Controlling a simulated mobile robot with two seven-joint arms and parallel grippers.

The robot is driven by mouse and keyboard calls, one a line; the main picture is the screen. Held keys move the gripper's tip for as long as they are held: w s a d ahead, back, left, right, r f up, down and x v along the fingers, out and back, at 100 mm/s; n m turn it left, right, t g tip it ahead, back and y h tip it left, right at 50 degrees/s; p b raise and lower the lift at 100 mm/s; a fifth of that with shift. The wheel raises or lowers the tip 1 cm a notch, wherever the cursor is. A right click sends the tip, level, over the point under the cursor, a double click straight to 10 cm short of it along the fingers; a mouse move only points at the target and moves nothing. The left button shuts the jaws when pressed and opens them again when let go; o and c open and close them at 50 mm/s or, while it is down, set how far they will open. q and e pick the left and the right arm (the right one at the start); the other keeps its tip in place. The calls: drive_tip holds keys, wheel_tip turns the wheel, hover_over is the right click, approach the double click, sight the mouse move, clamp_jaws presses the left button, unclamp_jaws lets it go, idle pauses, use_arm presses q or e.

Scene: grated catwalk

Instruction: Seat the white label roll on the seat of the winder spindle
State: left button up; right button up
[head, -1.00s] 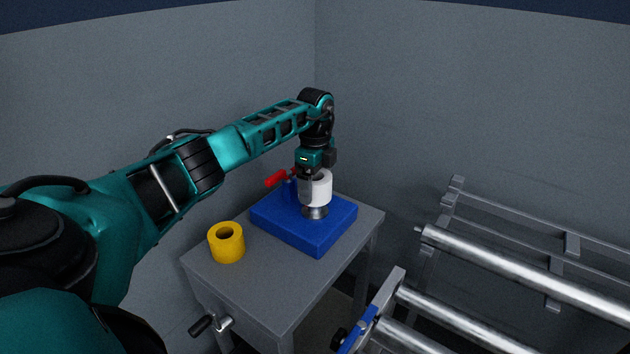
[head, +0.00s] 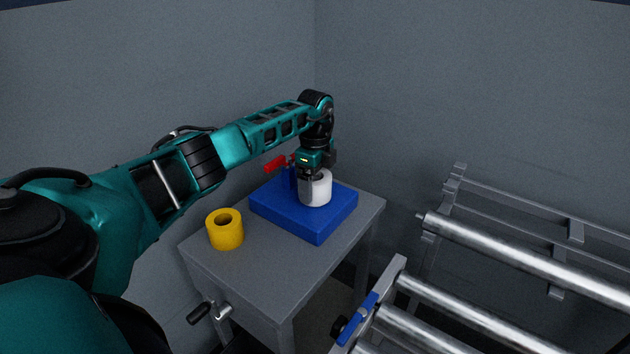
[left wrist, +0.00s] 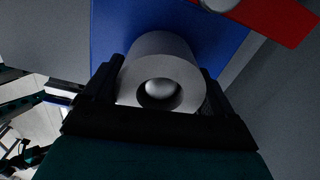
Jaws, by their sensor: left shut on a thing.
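The white label roll (head: 320,190) is upright between the fingers of my left gripper (head: 310,184), which is shut on it. In the left wrist view the roll (left wrist: 152,48) lies between both dark fingers, and the rounded metal tip of the winder spindle (left wrist: 160,89) shows inside its bore. So the roll is around the spindle. The roll's lower end is low over the blue base (head: 287,216). The spindle's seat is hidden under the roll, and I cannot tell whether the roll touches it. My right gripper is not in view.
A yellow roll (head: 225,232) stands on the grey table (head: 262,275), left of the blue base. A red lever (head: 275,163) stands close behind the gripper. A crank handle (head: 203,312) sticks out at the table's front. Metal rollers (head: 520,265) are at the right.

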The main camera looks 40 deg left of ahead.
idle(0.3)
use_arm(q)
drive_tip(key=o, duration=0.9)
drive_tip(key=shift+o, duration=0.2)
